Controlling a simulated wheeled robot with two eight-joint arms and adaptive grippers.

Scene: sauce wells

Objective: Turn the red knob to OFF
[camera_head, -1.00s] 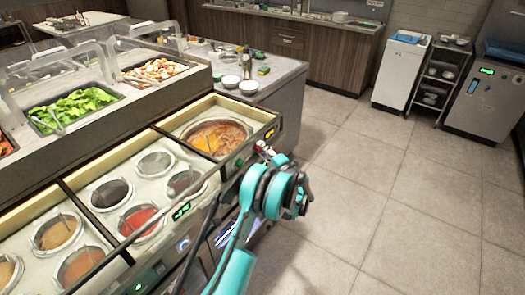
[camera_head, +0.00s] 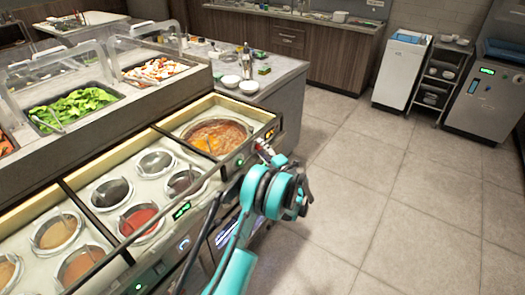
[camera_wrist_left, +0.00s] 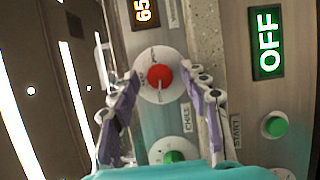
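The red knob (camera_wrist_left: 160,76) sits in the middle of a round white dial plate on the counter's front panel, in the left wrist view. My left gripper (camera_wrist_left: 160,74) has its two purple-lined fingers apart, one at each side of the plate. The red knob is between them, with a visible gap on both sides. Any contact with the plate's rim is unclear. In the head view, my left gripper (camera_head: 265,150) is at the panel below the soup well, mostly hidden by its own turquoise wrist. My right gripper is in neither view.
A green knob (camera_wrist_left: 173,157) is below the red one. A display (camera_wrist_left: 268,42) reading OFF and a green button (camera_wrist_left: 276,127) are to its right; an orange display (camera_wrist_left: 146,12) is above. The soup well (camera_head: 217,136) lies behind the panel. Floor (camera_head: 370,200) to the right is clear.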

